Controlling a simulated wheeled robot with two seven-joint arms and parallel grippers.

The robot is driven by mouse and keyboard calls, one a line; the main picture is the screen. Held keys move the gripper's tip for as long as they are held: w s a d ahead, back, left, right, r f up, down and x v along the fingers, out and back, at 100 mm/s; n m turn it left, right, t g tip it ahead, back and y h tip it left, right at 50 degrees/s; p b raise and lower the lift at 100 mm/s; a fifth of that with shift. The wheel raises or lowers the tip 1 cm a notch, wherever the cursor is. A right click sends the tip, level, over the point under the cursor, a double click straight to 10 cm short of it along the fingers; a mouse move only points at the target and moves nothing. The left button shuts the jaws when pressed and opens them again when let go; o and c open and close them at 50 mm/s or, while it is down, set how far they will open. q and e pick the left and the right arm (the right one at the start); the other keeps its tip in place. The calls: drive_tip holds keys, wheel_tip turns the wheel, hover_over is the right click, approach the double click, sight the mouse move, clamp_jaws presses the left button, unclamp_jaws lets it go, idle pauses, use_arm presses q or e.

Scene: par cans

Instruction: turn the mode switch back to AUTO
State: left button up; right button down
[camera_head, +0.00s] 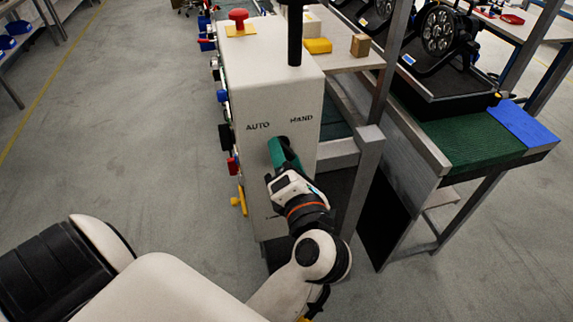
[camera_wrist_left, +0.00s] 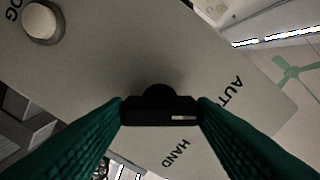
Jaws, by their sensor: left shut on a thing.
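The mode switch (camera_wrist_left: 160,110) is a black knob with a bar-shaped handle on the face of a pale cabinet (camera_head: 268,75). A short white mark shows on the bar, towards its right end in the left wrist view. The AUTO label (camera_head: 258,127) and HAND label (camera_head: 301,118) are printed above the switch. My left gripper (camera_head: 284,150) has green fingers and is shut on the knob, one finger at each end of the bar in the left wrist view. In the head view the fingers hide the knob. My right gripper is not in view.
A red mushroom button (camera_head: 238,15) on a yellow base tops the cabinet, beside a black post (camera_head: 295,35). Coloured fittings line its left side. A conveyor with a green belt (camera_head: 470,138) and a metal frame post (camera_head: 367,170) stand right. Floor to the left is clear.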

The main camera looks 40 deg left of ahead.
use_arm(q)
drive_tip(key=shift+f+n+b, duration=0.15)
drive_tip(key=shift+n+b, duration=0.15)
drive_tip(key=shift+n, duration=0.1)
idle(0.3)
drive_tip(key=o, duration=1)
